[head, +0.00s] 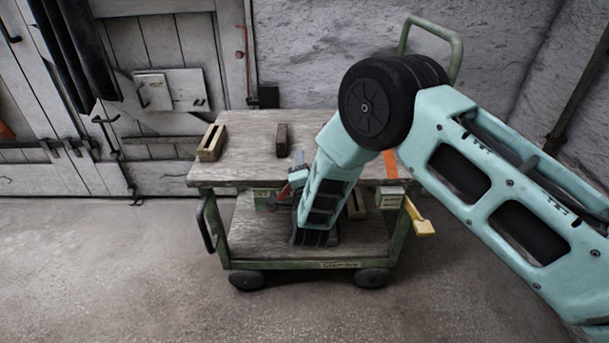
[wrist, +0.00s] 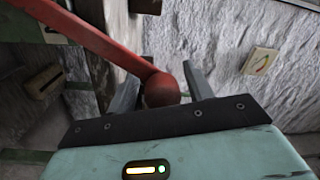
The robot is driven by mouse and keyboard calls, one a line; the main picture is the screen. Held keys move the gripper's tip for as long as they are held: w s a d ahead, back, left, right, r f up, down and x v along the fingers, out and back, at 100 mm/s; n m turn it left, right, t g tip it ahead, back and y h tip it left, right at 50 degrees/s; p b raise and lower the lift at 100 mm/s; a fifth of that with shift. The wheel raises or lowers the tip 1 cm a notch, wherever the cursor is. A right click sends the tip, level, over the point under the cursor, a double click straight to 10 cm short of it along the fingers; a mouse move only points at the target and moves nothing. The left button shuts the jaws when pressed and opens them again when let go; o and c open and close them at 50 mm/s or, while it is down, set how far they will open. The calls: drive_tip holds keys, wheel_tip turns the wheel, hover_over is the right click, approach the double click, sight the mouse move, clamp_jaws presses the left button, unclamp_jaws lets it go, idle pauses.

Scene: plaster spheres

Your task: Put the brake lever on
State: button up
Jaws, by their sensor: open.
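The red brake lever (wrist: 95,38) runs in from the upper left of the wrist view and ends in a round red knob (wrist: 163,88). My gripper (wrist: 161,80) is open, with one grey finger on each side of the knob. I cannot tell whether either finger touches it. In the head view, a small part of the red lever (head: 283,191) shows at the front edge of the trolley (head: 240,172), beside my gripper (head: 287,182). My wrist hides much of that area.
On the trolley top are a slotted wooden block (head: 211,142) and a dark block (head: 282,139). Another block (head: 356,206) sits on the lower shelf. The floor in front is clear.

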drive_tip(key=s+p, duration=0.1)
drive_tip(key=s, duration=1.6)
drive_tip(key=shift+s+f, duration=0.2)
drive_tip(key=shift+f, duration=0.2)
drive_tip(key=shift+a, duration=0.1)
drive_tip(key=a+r+n+g+y, duration=0.4)
drive_tip(key=a+r+n+g, duration=0.1)
drive_tip(key=g, duration=0.1)
drive_tip(key=s+r+n+g+y, duration=0.2)
drive_tip(key=s+r+n+g, duration=0.2)
drive_tip(key=s+n+g, duration=0.15)
drive_tip(key=s+d+r+n+g+h, duration=0.35)
drive_tip(key=s+d+n, duration=0.25)
drive_tip(key=s+d, duration=0.3)
drive_tip(key=s+d+r+n+g+h, duration=0.25)
drive_tip(key=s+d+r+n, duration=0.35)
drive_tip(key=s, duration=0.5)
wheel_tip(320, 180, up, 17)
drive_tip(key=d+g+p, duration=0.1)
drive_tip(key=p, duration=1.9)
drive_tip(key=shift+r+m+y, duration=0.2)
drive_tip(key=shift+m+y, duration=0.1)
drive_tip(key=shift+m, duration=0.15)
